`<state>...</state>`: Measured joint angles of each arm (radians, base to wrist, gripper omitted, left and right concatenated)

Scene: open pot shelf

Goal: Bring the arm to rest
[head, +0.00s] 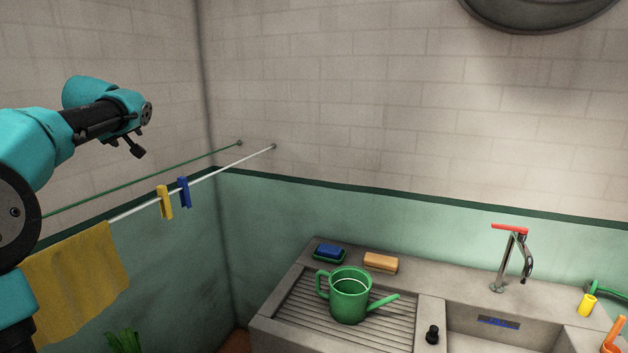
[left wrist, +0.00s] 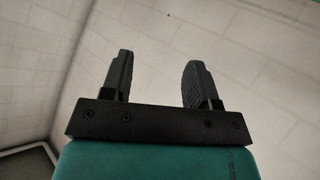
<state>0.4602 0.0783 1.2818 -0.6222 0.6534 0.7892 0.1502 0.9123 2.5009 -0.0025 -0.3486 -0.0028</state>
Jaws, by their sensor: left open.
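My left arm comes in from the left in the head view, teal and black. My left gripper (head: 136,147) is at its end, up in the air in front of the tiled wall and above the drying lines. In the left wrist view its two black fingers (left wrist: 159,77) stand apart with nothing between them, and only pale tiled wall shows behind them. My right gripper is in neither view.
A yellow cloth (head: 80,275) and two clothes pegs, yellow (head: 165,202) and blue (head: 184,192), hang on the lines. A green watering can (head: 347,297) stands on the ribbed drainboard, left of the sink with its red-handled tap (head: 512,255). A brush (head: 381,262) lies behind.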

